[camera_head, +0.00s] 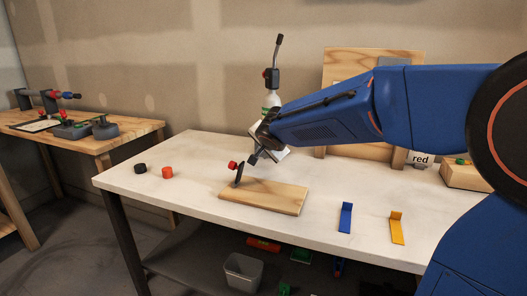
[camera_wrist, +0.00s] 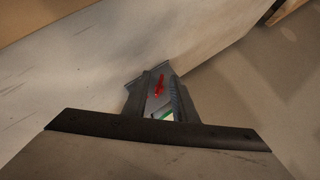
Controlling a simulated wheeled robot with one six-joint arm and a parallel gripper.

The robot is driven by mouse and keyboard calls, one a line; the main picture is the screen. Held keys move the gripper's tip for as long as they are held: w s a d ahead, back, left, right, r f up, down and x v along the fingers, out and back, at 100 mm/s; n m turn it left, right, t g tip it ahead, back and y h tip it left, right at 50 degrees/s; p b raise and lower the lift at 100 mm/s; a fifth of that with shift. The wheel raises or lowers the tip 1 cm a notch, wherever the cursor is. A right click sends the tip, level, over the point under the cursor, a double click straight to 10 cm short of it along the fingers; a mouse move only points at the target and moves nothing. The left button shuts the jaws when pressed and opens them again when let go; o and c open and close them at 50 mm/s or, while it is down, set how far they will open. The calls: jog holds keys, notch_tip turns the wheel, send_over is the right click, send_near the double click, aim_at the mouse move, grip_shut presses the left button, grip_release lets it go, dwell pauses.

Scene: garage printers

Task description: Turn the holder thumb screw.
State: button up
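A dark upright holder (camera_head: 239,174) stands on a wooden board (camera_head: 262,196) on the white table in the head view. A red knob (camera_head: 233,165), which looks like the thumb screw, sits at its top left. My gripper (camera_head: 254,158) is just right of the holder's top, pointing down and left, and looks a little apart from the knob. In the wrist view the fingers of my gripper (camera_wrist: 156,88) stand apart. A narrow red part (camera_wrist: 160,86) shows in the gap between them, without clear contact. I cannot tell whether it is the same knob.
A white bottle (camera_head: 271,98) and a dark stand with a red knob are behind my arm. Black (camera_head: 140,168) and red-orange (camera_head: 167,172) round pieces lie left. Blue (camera_head: 345,218) and yellow (camera_head: 396,228) brackets lie right. The table's front left is clear.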

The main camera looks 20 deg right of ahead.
jog(key=shift+d, duration=0.1)
jog(key=shift+w+d, duration=0.45)
jog(key=shift+w, duration=0.2)
jog(key=shift+w+d, duration=0.4)
jog(key=shift+w, duration=0.25)
jog(key=o, duration=0.6)
jog(key=shift+c, duration=0.2)
jog(key=shift+w+a+r+n+g+h, duration=0.1)
jog(key=shift+w+a+n+g+h, duration=0.1)
jog(key=shift+n+g+h, duration=0.6)
jog(key=shift+g+h, duration=0.3)
